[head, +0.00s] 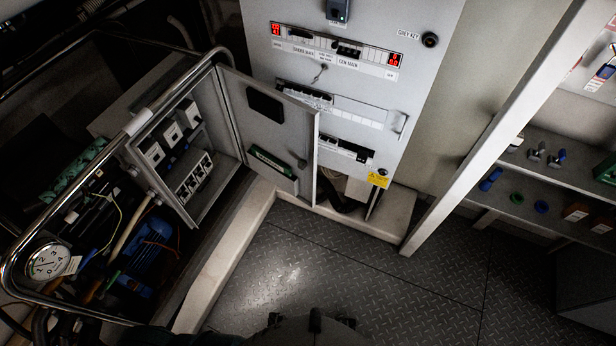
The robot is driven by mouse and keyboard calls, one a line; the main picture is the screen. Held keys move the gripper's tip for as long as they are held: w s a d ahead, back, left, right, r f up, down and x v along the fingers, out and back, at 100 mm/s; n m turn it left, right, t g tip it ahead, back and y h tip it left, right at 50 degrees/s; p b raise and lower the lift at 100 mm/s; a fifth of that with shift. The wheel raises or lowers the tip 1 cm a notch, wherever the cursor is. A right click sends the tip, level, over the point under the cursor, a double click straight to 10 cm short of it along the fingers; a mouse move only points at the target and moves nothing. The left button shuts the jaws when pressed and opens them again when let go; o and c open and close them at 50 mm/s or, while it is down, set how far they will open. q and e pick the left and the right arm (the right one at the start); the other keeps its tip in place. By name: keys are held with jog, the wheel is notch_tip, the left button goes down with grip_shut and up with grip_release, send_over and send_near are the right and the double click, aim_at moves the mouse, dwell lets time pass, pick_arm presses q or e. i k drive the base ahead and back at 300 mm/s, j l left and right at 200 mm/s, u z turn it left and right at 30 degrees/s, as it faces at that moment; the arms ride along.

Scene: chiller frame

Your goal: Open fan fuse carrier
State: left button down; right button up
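A grey electrical box (205,204) at left centre stands with its door (267,128) swung open to the right. Inside, several white-fronted modules (152,154) sit in an upper row. Below them is a white block (194,177) with several dark openings. Which part is the fan fuse carrier, and whether it is open or shut, I cannot tell at this size; no label for it is readable. Neither of my grippers is in view.
A tall grey panel (350,85) with red displays stands behind the door. A chrome rail (95,163) encloses machinery and a round gauge (47,262) at left. Shelves (540,180) with small items are at right. The diamond-plate floor (370,275) is clear.

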aim_at(200, 175)
jog(key=u, duration=1.25)
